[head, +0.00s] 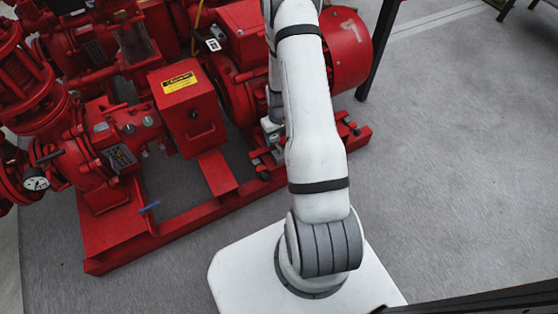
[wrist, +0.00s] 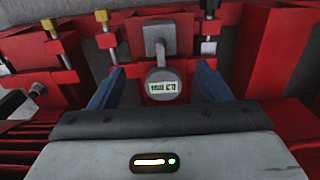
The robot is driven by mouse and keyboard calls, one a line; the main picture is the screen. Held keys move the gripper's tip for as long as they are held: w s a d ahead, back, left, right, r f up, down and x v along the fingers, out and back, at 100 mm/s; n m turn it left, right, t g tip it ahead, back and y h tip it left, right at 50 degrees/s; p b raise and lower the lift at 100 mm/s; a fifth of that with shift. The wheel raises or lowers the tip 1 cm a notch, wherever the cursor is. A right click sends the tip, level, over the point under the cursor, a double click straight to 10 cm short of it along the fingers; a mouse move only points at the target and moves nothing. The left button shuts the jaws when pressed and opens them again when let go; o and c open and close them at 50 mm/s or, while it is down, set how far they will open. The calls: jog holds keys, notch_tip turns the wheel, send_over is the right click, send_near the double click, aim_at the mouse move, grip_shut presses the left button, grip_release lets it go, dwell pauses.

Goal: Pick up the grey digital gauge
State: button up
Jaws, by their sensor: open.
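The grey digital gauge (wrist: 163,84) is in the upper middle of the wrist view, with its round face and number display towards the camera. It sits in front of a squarish grey part (wrist: 159,40) on red metalwork. My gripper (wrist: 159,71) is open, with one blue finger to the left of the gauge and one to the right. Gaps show between the gauge and both fingers in this view; I cannot tell how far the fingertips reach in depth. In the head view I cannot make out the gauge or the gripper, and my arm covers part of the pump.
Small yellow-topped fittings (wrist: 102,27) and a black-topped one (wrist: 209,30) stand near the gauge. In the head view, the red pumpset (head: 183,105) fills the left and centre, with a white dial gauge (head: 36,180) at left. Grey floor (head: 465,170) on the right is clear.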

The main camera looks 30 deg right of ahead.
aim_at(279, 153)
notch_tip(279, 153, down, 9)
jog(key=b, duration=0.3)
jog(key=shift+s+b, duration=0.15)
jog(key=shift+b, duration=0.25)
jog(key=shift+c, duration=0.4)
grip_shut()
